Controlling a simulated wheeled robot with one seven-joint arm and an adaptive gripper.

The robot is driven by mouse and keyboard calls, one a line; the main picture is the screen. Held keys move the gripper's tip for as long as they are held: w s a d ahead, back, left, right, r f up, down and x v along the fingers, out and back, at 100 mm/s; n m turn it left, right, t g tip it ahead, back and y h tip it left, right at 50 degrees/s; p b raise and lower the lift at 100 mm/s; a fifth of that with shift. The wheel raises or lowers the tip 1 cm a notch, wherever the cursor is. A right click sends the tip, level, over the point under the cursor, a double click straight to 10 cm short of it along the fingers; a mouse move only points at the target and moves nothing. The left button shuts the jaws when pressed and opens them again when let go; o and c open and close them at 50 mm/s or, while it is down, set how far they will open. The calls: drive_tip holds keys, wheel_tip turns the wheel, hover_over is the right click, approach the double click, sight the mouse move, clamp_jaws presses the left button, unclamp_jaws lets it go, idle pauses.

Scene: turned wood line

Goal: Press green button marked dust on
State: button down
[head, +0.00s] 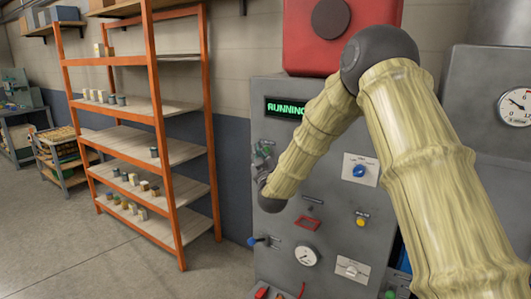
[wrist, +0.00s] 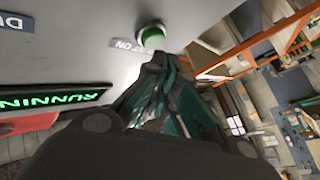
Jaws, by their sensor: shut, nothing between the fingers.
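The green button (wrist: 152,37) shows at the top of the wrist view, round with a pale rim, on the grey panel. A small label beside it (wrist: 130,45) appears upside down and partly covered; "ST ON" can be read. My gripper (wrist: 160,62) is shut and empty, its dark fingertips just below the button in that picture. A small gap shows between the tips and the button; I cannot tell the depth. In the head view my gripper (head: 264,153) is at the left edge of the grey cabinet (head: 330,270), and that button is not distinguishable there.
A display (head: 285,108) reads "RUNNING". The cabinet also carries a blue knob (head: 359,171), a yellow button (head: 361,220), a gauge (head: 306,256) and another green button (head: 390,294) low down. An orange shelf rack (head: 160,130) stands to the left. The floor (head: 60,230) before it is clear.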

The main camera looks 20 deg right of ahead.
drive_tip(key=shift+s+a, duration=0.1)
drive_tip(key=shift+a, duration=0.05)
drive_tip(key=s+a, duration=0.1)
drive_tip(key=a, duration=0.1)
drive_tip(key=s+a+b, duration=0.1)
drive_tip(key=s+a, duration=0.1)
idle(0.8)
idle(0.6)
drive_tip(key=s+a+f+g+y, duration=0.1)
drive_tip(key=s+f+g, duration=0.2)
drive_tip(key=s+f, duration=0.75)
drive_tip(key=s+a+f+m+g+y, duration=0.1)
drive_tip(key=s+f+g, duration=0.25)
drive_tip(key=f, duration=1.35)
drive_tip(key=s+a+f+g+y, duration=0.1)
drive_tip(key=s+f+g, duration=0.4)
drive_tip(key=f, duration=0.8)
drive_tip(key=s+f+m+g, duration=0.1)
drive_tip(key=s+f+g, duration=0.2)
drive_tip(key=s, duration=1.1)
drive_tip(key=s+f+m+g, duration=0.1)
drive_tip(key=s+f+g, duration=0.2)
drive_tip(key=s+f, duration=0.5)
drive_tip(key=s+f+m+g, duration=0.1)
drive_tip(key=s+f+g, duration=0.2)
drive_tip(key=s, duration=1.8)
wheel_tip(320, 180, down, 3)
drive_tip(key=shift+f+g, duration=0.15)
drive_tip(key=shift+g, duration=0.2)
